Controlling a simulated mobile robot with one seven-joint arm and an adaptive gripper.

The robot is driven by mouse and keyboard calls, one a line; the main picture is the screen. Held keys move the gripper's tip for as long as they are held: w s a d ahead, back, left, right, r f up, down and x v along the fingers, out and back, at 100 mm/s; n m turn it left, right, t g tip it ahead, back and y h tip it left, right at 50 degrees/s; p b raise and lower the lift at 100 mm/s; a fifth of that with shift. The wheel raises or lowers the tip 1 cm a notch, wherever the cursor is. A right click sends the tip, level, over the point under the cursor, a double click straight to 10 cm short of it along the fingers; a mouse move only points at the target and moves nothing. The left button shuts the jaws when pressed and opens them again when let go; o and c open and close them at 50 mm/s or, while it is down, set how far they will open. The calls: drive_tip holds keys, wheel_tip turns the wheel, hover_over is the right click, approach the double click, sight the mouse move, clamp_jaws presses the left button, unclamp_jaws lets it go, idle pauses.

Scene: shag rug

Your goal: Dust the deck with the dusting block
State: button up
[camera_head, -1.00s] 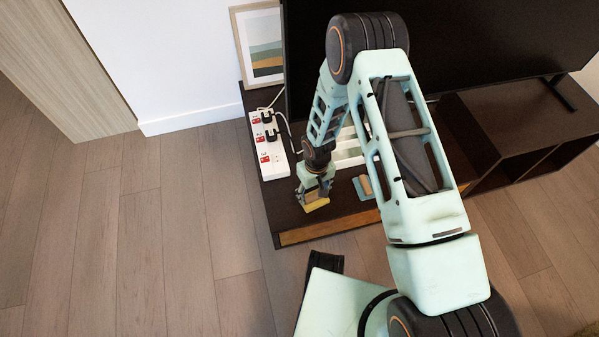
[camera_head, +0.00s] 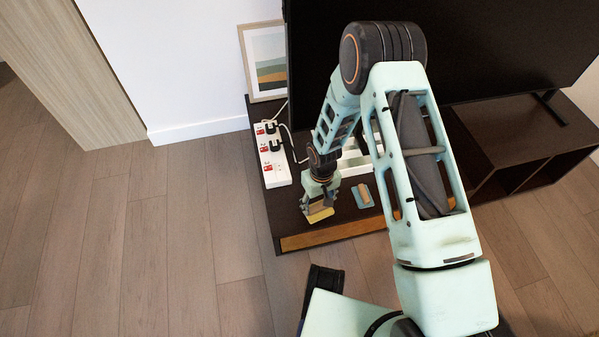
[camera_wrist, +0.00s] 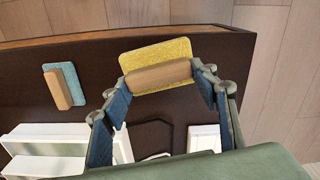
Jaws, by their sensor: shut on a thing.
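My gripper (camera_head: 319,202) is shut on the wooden handle of a dusting block with a yellow pad (camera_head: 320,215). In the wrist view, the blue-lined fingers (camera_wrist: 160,74) close on the two ends of the handle, and the yellow pad (camera_wrist: 150,54) spreads out beneath it. The block is over the front left part of the dark deck (camera_head: 290,222), near its front edge; I cannot tell whether the pad touches the surface. A second block with a blue pad (camera_head: 370,199) and wooden handle lies on the deck to the right; it also shows in the wrist view (camera_wrist: 73,73).
A white power strip (camera_head: 272,168) with plugs and cords lies at the deck's left edge. A framed picture (camera_head: 266,60) and a large black screen (camera_head: 470,45) stand behind. White items (camera_wrist: 45,148) lie near the blue block. Open wooden floor lies left (camera_head: 190,225).

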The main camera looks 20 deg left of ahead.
drive_tip(key=shift+r+p, duration=0.6)
drive_tip(key=shift+r, duration=0.85)
